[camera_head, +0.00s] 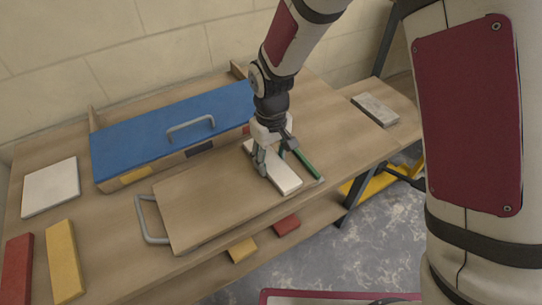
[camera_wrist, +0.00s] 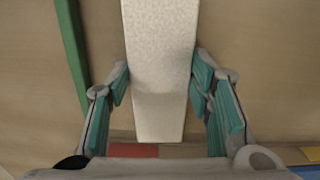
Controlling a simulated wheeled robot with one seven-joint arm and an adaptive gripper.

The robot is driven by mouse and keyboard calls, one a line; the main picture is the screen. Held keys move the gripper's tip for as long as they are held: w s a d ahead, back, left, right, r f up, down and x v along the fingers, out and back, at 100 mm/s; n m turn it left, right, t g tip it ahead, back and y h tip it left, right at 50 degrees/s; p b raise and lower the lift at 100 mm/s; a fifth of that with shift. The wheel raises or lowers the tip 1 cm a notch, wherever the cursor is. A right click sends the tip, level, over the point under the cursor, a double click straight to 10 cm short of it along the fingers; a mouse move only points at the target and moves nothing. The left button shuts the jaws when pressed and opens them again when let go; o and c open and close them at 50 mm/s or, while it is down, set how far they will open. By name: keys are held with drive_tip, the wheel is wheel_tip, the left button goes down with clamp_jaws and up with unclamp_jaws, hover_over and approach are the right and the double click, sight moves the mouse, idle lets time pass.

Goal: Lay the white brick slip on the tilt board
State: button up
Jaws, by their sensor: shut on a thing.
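The white brick slip (camera_head: 286,178) is long and pale, and it is over the right part of the wooden tilt board (camera_head: 195,208), which has a grey handle at its left end. My gripper (camera_head: 273,160) is shut on the slip from above, with one finger on each long side. In the wrist view the slip (camera_wrist: 160,60) runs between the green finger pads (camera_wrist: 160,88). A green strip (camera_head: 305,163) lies along the board's right end, beside the slip and apart from it. I cannot tell whether the slip's underside touches the board.
A long box with a blue lid (camera_head: 160,130) and grey handle stands behind the board. A white tile (camera_head: 50,187), a yellow brick (camera_head: 64,260) and a red brick (camera_head: 17,268) lie at left. A grey brick (camera_head: 375,109) lies at right. Bare tabletop shows behind the green strip.

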drive_tip(key=o, duration=1.6)
wheel_tip(320, 180, up, 12)
drive_tip(key=s+d+r+m, duration=0.2)
drive_tip(key=s+d+r, duration=0.3)
drive_tip(key=d+r, duration=0.25)
drive_tip(key=s+d+r+m, duration=0.2)
drive_tip(key=s+d, duration=0.5)
drive_tip(key=s, duration=0.5)
drive_tip(key=s+d+r+m, duration=0.2)
drive_tip(key=s+d, duration=0.5)
drive_tip(key=s, duration=0.5)
drive_tip(key=shift+d+r+m+t, duration=0.15)
drive_tip(key=shift+d+m+t, duration=0.2)
drive_tip(key=shift+m, duration=0.55)
wheel_tip(320, 180, up, 23)
drive_tip(key=t+p, duration=0.1)
drive_tip(key=p, duration=1)
drive_tip(key=t+p, duration=0.2)
drive_tip(key=p, duration=0.8)
drive_tip(key=shift+r+t+p, duration=0.2)
drive_tip(key=shift+t+p, duration=0.05)
drive_tip(key=shift+p, duration=0.15)
drive_tip(key=shift+c, duration=0.3)
